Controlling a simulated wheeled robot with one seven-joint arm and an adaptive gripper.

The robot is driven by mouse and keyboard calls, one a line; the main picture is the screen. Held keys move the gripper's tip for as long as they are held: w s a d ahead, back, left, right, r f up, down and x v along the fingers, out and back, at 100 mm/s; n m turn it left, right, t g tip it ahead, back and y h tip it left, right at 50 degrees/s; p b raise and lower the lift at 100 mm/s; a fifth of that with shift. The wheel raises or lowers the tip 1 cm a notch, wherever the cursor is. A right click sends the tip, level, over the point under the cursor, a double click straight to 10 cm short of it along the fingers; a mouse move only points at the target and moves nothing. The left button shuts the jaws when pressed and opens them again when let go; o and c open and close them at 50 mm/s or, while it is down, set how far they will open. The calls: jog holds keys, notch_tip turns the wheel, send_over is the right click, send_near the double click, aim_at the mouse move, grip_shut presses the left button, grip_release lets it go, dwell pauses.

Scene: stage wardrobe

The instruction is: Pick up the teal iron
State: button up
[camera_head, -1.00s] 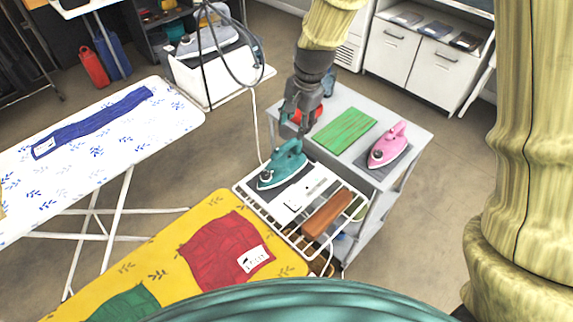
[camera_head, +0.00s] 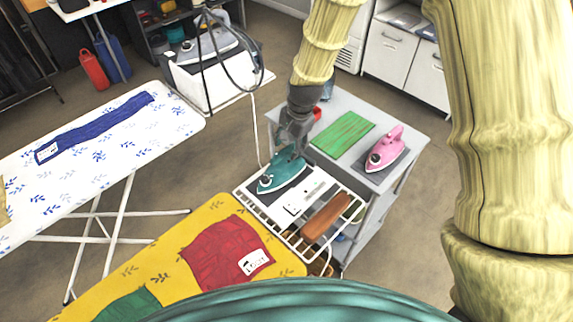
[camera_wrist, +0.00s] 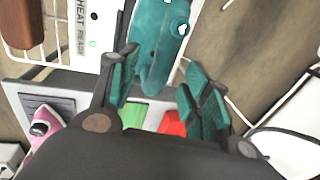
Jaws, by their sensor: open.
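The teal iron (camera_head: 281,171) stands on a dark pad on the white wire rack at the end of the yellow ironing board. My gripper (camera_head: 294,143) is right above and behind the iron, pointing down at its handle. In the wrist view the teal iron (camera_wrist: 158,40) lies ahead of my gripper (camera_wrist: 155,92), whose two teal-padded fingers are spread apart. The iron's near end reaches to the gap between the fingertips. I cannot tell whether any finger touches it. The gripper's fingertips are partly hidden in the head view.
A pink iron (camera_head: 386,149) and a green cloth (camera_head: 343,134) lie on the grey cart (camera_head: 405,120) beside the rack. A red object (camera_wrist: 172,122) is near the gripper. A brown wooden block (camera_head: 327,217) and a white panel (camera_head: 309,191) lie on the rack (camera_head: 246,195).

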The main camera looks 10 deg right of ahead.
aim_at(289, 147)
jog(key=shift+w+a+f+p, duration=0.15)
jog(key=shift+f+p, duration=0.1)
jog(key=shift+f, duration=0.55)
jog(key=shift+w+a+f+p, duration=0.1)
jog(key=shift+f+p, duration=0.15)
jog(key=shift+f, duration=0.55)
grip_shut()
